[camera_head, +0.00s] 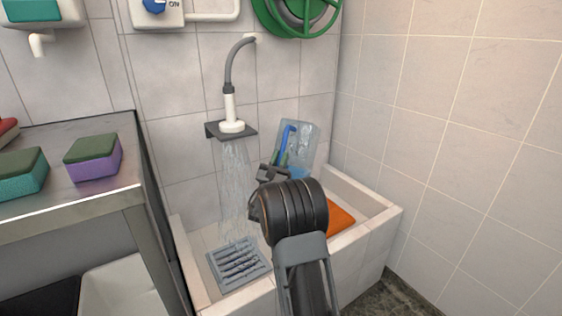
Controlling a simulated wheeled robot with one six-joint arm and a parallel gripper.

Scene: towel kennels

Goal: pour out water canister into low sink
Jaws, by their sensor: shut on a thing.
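The water canister (305,142) is a clear container with a blue handle-like part and some blue water low inside. It is tilted a little and held above the back of the low sink (376,217). My gripper (273,173) is at its lower left side and is shut on it; my own wrist hides part of the fingers and of the canister's bottom. No water is seen leaving the canister. The sink is a tiled basin with a grey slotted grate (238,264) at its left.
A shower head (232,122) on a wall bracket runs water into the sink, left of my gripper. An orange object (340,219) lies in the sink at right. A metal table (60,206) with sponges (93,158) stands at left. A green hose reel (298,14) hangs above.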

